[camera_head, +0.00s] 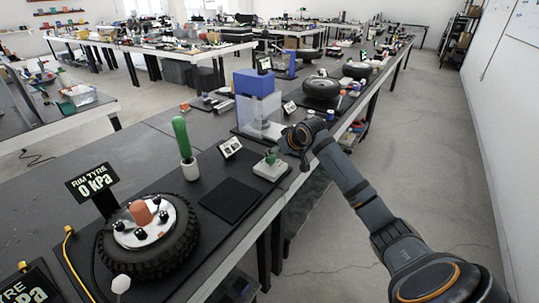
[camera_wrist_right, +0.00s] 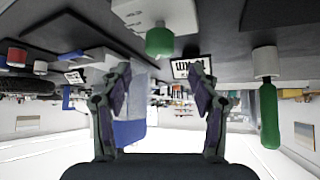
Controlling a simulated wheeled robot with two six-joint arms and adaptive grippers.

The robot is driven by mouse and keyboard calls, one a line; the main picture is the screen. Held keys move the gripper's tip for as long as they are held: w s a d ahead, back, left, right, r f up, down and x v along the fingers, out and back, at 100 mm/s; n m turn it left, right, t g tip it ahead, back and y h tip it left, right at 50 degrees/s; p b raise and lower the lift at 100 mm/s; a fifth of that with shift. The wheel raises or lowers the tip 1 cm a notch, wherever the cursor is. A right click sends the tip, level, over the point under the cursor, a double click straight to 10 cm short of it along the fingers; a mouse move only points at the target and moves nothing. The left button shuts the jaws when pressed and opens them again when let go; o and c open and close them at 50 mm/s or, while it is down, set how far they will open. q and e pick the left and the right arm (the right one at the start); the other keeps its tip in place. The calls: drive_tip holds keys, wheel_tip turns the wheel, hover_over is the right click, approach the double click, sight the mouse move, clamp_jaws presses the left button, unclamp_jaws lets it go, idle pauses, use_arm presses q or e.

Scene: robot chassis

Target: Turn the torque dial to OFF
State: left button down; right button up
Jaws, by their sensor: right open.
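A small white block with a green knob on top, which looks like the torque dial (camera_head: 270,166), sits near the bench's right edge in the head view. In the right wrist view, which is upside down, its green knob (camera_wrist_right: 160,42) and white body show at the top centre. My right gripper (camera_wrist_right: 161,78) is open and empty, its fingers apart on either side of the knob's line of sight, not touching it. In the head view my right wrist is beside and beyond the dial; its fingertips cannot be made out. The knob's pointer setting is too small to read. My left gripper is not in view.
A green-handled tool (camera_head: 182,140) stands upright left of the dial. A printed card (camera_head: 230,147), a dark square pad (camera_head: 231,199) and a tyre (camera_head: 150,238) are nearby. A clear box with blue top (camera_head: 258,116) stands behind. Floor to the right is clear.

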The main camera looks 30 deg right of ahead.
sight(273, 157)
drive_tip(key=x, duration=0.4)
drive_tip(key=shift+w+f, duration=0.15)
drive_tip(key=shift+x, duration=1)
drive_tip(key=shift+w+f, duration=0.3)
drive_tip(key=shift+c, duration=1)
drive_tip(key=c, duration=0.9)
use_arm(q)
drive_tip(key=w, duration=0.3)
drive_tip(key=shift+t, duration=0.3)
use_arm(e)
drive_tip(key=shift+c, duration=0.4)
